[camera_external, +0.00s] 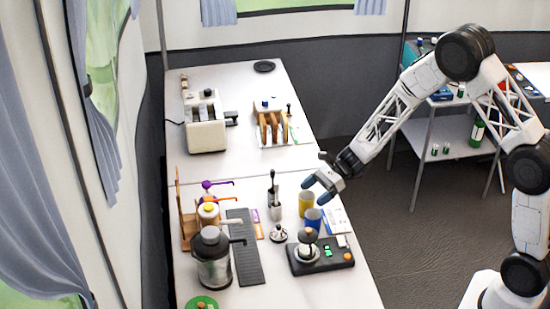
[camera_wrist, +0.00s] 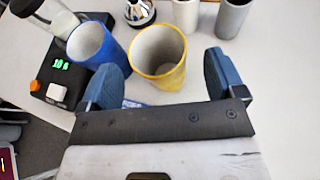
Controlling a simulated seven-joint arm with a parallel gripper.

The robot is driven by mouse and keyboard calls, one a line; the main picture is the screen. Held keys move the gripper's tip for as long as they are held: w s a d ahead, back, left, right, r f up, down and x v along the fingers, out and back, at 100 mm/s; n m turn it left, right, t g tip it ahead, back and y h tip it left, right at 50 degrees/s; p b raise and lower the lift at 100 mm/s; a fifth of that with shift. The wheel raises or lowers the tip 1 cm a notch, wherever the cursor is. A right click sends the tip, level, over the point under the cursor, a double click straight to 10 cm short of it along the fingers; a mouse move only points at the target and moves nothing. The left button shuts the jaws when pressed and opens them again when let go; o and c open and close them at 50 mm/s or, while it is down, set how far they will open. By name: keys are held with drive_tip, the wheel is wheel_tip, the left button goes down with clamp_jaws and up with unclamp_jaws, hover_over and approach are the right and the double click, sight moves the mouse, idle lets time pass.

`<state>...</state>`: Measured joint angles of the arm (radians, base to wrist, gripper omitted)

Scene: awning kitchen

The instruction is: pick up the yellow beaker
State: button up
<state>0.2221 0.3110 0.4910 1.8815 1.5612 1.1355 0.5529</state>
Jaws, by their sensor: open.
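The yellow beaker (camera_external: 306,204) stands upright on the white table in the external view, just behind a blue beaker (camera_external: 312,219). In the wrist view the yellow beaker (camera_wrist: 158,58) is open at the top and looks empty inside. My gripper (camera_external: 320,188) is above and beside it, to its right in the external view. In the wrist view my gripper (camera_wrist: 167,78) is open, with one blue fingertip on either side of the yellow beaker's near part. The left fingertip is close to the blue beaker (camera_wrist: 97,45); I cannot tell whether they touch.
A black scale (camera_external: 320,256) with a green display stands near the blue beaker. Grey and white cylinders (camera_wrist: 232,17) are behind the yellow beaker in the wrist view. The far table (camera_external: 230,165) has clear room.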

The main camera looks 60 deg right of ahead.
sight(307, 199)
drive_tip(key=shift+x, duration=1.7)
drive_tip(key=c, duration=1)
